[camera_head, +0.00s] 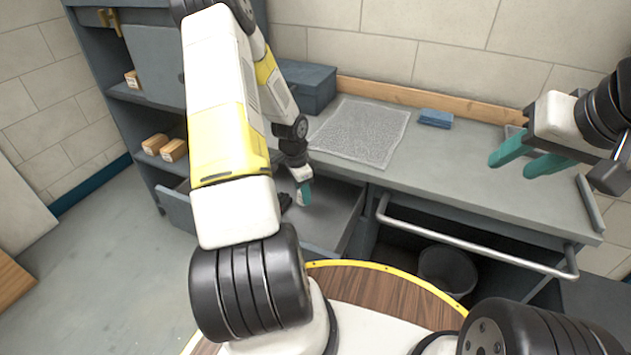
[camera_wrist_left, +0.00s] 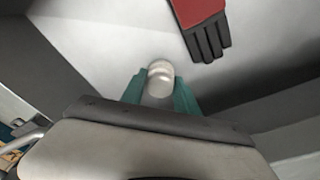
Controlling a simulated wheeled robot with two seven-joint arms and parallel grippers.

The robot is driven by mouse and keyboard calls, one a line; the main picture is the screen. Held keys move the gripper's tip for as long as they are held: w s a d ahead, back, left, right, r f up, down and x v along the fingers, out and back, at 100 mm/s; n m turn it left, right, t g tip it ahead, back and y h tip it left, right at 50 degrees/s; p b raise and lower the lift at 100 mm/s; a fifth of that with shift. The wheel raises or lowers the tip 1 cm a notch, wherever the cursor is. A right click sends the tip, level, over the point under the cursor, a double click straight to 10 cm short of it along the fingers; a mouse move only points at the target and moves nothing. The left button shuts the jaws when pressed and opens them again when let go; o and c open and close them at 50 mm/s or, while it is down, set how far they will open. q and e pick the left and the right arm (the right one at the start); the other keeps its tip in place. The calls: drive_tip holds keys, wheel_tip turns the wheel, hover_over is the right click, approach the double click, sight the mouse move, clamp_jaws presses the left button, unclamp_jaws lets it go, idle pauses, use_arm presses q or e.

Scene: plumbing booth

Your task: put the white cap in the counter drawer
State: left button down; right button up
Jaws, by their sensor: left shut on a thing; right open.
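The white cap (camera_wrist_left: 160,73) is between the teal fingertips of my left gripper (camera_wrist_left: 160,90) in the left wrist view. My left gripper also shows in the head view (camera_head: 304,192), low over the pulled-out counter drawer (camera_head: 335,213). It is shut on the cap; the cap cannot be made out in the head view. I cannot tell whether the cap touches the drawer floor. My right gripper (camera_head: 525,160) is open and empty above the right part of the counter.
A red and black glove (camera_wrist_left: 203,25) lies in the drawer near the cap. On the counter (camera_head: 460,185) are a grey mat (camera_head: 362,130), a blue block (camera_head: 436,118) and a dark box (camera_head: 305,85). A rail (camera_head: 470,245) runs along the counter front, above a black bin (camera_head: 447,270).

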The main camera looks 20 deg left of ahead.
sight(299, 192)
use_arm(q)
drive_tip(key=shift+f, duration=2.3)
drive_tip(key=shift+f, duration=0.15)
drive_tip(key=c, duration=0.9)
unclamp_jaws()
